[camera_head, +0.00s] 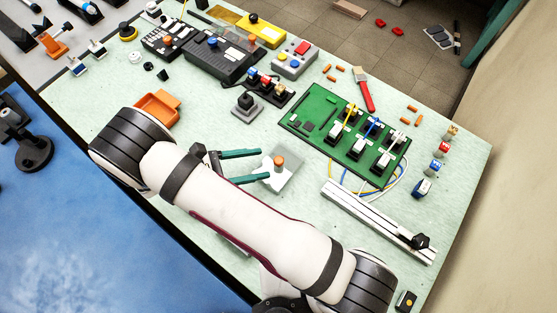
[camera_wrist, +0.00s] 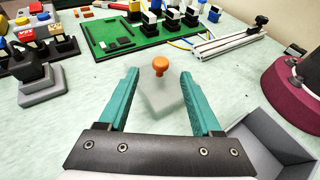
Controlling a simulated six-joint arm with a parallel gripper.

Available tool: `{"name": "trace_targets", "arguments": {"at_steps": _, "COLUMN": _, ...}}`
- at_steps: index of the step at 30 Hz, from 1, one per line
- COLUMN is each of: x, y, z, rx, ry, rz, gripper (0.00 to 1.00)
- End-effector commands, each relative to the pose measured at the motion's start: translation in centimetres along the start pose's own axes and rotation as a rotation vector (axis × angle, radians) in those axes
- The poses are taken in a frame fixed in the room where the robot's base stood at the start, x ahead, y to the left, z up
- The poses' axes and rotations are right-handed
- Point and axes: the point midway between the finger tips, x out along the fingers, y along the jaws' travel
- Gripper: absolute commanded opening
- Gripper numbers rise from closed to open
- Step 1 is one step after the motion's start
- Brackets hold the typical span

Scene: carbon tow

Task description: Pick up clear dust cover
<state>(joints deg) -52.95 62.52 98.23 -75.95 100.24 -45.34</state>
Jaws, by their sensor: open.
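The clear dust cover (camera_wrist: 162,102) is a see-through, pale block with an orange knob (camera_wrist: 160,65) on top. It rests on the pale green table in front of my gripper. In the head view the cover (camera_head: 286,180) is a pale, glassy shape with its orange knob (camera_head: 278,161) up, close to my fingertips. My gripper (camera_head: 263,164) has two teal fingers, apart and empty. In the wrist view the fingers (camera_wrist: 160,76) stand left and right of the cover, with the knob between the tips in the picture. I cannot tell if they touch it.
A green circuit board (camera_head: 318,120) with white connectors and wires lies beyond the cover. A metal rail (camera_head: 375,220) lies to the right. A grey joystick block (camera_head: 246,108) stands behind. A grey open box (camera_wrist: 270,148) is close by my gripper at lower right in the wrist view.

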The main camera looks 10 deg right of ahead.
Motion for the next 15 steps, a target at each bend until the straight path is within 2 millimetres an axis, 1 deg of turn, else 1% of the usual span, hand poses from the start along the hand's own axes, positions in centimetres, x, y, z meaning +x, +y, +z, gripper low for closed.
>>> {"name": "trace_targets", "arguments": {"at_steps": 4, "x": 1.9, "y": -0.1, "z": 0.0, "rx": 0.0, "ry": -0.001, "rz": -0.004, "gripper": 0.66}}
{"name": "trace_targets", "arguments": {"at_steps": 9, "x": 5.3, "y": -0.2, "z": 0.0, "rx": 0.001, "ry": 0.0, "rz": -0.005, "gripper": 0.66}}
{"name": "trace_targets", "arguments": {"at_steps": 12, "x": 6.4, "y": -0.1, "z": 0.0, "rx": 0.001, "ry": 0.001, "rz": -0.003, "gripper": 0.66}}
{"name": "trace_targets", "arguments": {"at_steps": 15, "x": 6.5, "y": -0.1, "z": 0.0, "rx": 0.002, "ry": 0.002, "rz": -0.001, "gripper": 0.66}}
